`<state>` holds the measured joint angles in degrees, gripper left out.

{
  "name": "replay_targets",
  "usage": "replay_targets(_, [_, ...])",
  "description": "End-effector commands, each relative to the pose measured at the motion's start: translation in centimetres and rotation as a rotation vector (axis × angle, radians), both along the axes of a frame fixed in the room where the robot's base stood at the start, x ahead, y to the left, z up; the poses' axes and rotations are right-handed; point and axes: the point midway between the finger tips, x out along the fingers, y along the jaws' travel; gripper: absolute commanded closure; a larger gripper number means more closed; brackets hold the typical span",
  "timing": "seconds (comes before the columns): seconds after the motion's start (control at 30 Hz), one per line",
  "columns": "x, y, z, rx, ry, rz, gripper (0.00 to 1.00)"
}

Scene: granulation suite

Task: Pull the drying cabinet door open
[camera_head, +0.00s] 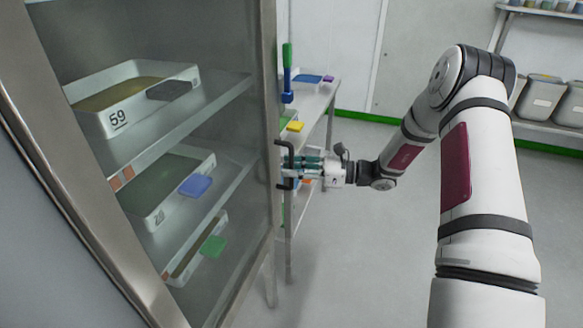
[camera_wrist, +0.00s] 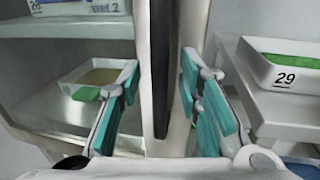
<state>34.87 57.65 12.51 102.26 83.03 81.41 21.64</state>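The drying cabinet door (camera_head: 268,120) has a metal frame and a clear panel, with trays showing behind it. It looks closed, though any small gap is hard to tell. Its black upright bar handle (camera_head: 283,165) is on the door's right edge. In the wrist view the handle (camera_wrist: 160,65) runs upright between my fingers. My gripper (camera_head: 303,165) is at the handle, reaching in from the right. Its teal-padded fingers (camera_wrist: 163,105) are spread wide, one on each side of the handle, with gaps visible. The fingertips' depth relative to the bar is hard to judge.
Numbered trays, one marked 59 (camera_head: 130,95), sit on the cabinet shelves. A narrow bench (camera_head: 318,100) stands right beside the cabinet, behind my gripper, with a tray marked 29 (camera_wrist: 285,70). Open floor (camera_head: 350,260) lies in front. Shelves with tubs (camera_head: 540,97) are at the far right.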

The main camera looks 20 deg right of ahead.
Motion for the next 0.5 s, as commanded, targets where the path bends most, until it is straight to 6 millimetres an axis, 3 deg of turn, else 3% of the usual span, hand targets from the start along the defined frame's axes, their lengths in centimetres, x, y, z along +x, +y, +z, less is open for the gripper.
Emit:
replay_targets(0.37, [0.23,0.45,-0.03,-0.001,0.000,-0.001,0.68])
replay_targets(0.5, [0.21,0.44,-0.02,-0.001,0.000,-0.001,0.99])
